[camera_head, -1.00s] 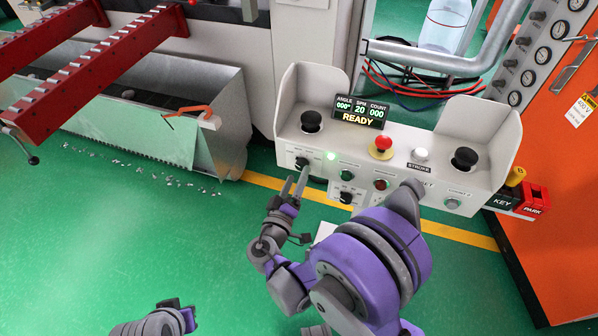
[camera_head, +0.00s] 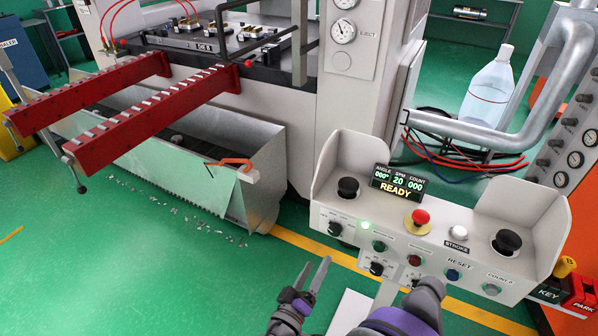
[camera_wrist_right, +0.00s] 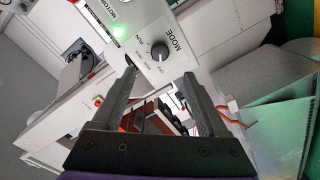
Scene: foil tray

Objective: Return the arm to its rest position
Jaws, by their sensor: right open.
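My right gripper (camera_head: 316,264) is open and empty in front of the lower left of the control console (camera_head: 405,235). Its two fingers point up toward the console's left knob (camera_head: 335,228), apart from it in the head view. In the right wrist view the open fingers (camera_wrist_right: 160,76) frame part of the console front, with the MODE knob (camera_wrist_right: 159,50) just beyond them and nothing between them. The purple and grey right arm enters from the bottom. My left gripper is out of view.
The console has a red mushroom button (camera_head: 420,217), black palm buttons and a display reading READY. A metal bin (camera_head: 265,170) under two red rails stands to the left. A silver pipe (camera_head: 470,128) runs behind. The green floor (camera_head: 130,280) at lower left is clear.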

